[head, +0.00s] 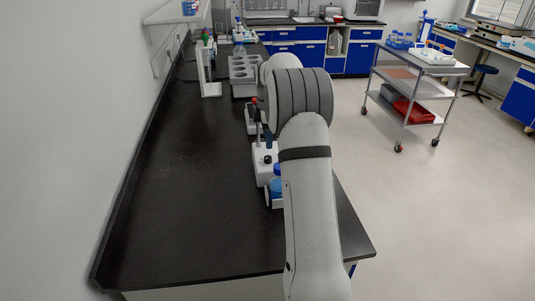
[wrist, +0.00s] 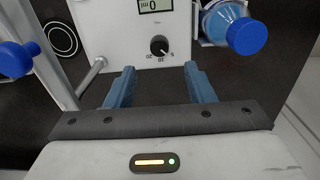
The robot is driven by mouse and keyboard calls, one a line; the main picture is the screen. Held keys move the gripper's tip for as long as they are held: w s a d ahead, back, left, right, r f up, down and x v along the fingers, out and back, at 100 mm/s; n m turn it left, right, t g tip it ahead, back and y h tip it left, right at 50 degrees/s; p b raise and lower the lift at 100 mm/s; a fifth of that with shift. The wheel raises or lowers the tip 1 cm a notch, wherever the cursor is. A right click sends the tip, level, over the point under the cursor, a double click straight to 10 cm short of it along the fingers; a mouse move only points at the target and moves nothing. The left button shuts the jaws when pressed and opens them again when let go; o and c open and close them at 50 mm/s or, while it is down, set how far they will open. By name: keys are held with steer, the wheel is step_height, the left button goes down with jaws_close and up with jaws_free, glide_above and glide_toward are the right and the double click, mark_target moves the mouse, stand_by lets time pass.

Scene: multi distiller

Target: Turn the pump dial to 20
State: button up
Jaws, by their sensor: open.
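The pump (wrist: 118,30) is a white box in the wrist view, with a small display (wrist: 155,5) that seems to read 0 ml, seen upside down. Its black dial (wrist: 159,45) is on the front face, with small numbers beside it that include 20 and 10. Where the dial points is too small to tell. My gripper (wrist: 160,82) is open and empty, its two blue fingers spread on either side below the dial and apart from it. In the head view, a white device (head: 263,158) that looks like the pump shows beside my arm, which hides my gripper.
A bottle with a blue cap (wrist: 247,36) stands right of the pump. A blue knob (wrist: 14,58) and metal rod (wrist: 90,76) are on the left. The black bench (head: 190,190) is clear at left. A grey rack (head: 243,70) stands farther back. A trolley (head: 415,90) stands on the floor.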

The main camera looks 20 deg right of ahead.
mark_target(268, 157)
step_height(268, 157, down, 8)
steer(key=shift+r+p, duration=0.1)
steer(key=shift+p, duration=0.25)
steer(key=shift+c, duration=0.2)
steer(key=c, duration=1)
steer(key=shift+o, duration=0.2)
